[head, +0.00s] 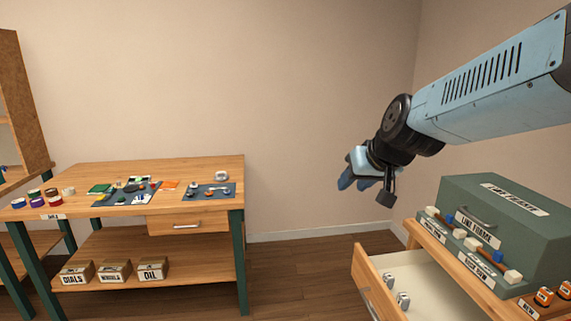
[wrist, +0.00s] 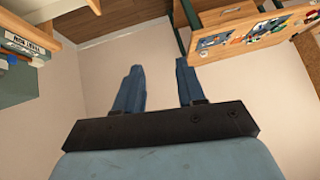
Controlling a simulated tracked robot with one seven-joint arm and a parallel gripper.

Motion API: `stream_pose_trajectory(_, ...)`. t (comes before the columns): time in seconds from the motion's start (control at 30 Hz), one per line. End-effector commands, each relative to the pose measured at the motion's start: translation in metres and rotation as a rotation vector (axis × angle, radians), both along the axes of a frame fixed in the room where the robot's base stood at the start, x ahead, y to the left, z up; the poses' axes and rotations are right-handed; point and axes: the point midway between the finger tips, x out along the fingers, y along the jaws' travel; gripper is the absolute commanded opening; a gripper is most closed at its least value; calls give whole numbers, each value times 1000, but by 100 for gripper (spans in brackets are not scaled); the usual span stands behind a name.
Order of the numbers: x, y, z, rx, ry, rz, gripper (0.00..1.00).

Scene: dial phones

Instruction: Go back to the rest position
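My gripper (head: 357,180) is up in the air right of the middle in the head view, in front of the bare wall and left of the green case. In the wrist view my gripper (wrist: 160,88) shows two blue fingers set apart with a clear gap between them. Nothing is held between them. My arm comes in from the upper right of the head view, and the gripper touches nothing that I can see.
A wooden workbench (head: 195,230) with mats and small parts stands at left, labelled boxes (head: 115,271) on its shelf. At right, an open drawer (head: 425,285) holds small metallic items, below a green case (head: 500,225). Floor between (head: 300,275) is free.

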Motion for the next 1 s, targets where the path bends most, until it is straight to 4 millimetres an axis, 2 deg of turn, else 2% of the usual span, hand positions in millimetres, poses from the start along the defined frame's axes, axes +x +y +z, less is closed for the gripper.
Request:
stream_pose_trajectory(0.03, -17, -8, 4, -10, 13, -7, 39)
stream_pose_trajectory(0.3, -103, -52, 6, -95, 131, -82, 39)
stream_pose_trajectory(0.5, -146, -76, 3, -148, 193, -150, 39)
stream_pose_trajectory(0.67, -159, -83, 1, -165, 212, -175, 39)
stream_pose_trajectory(1.0, -159, -83, 1, -166, 213, -176, 39)
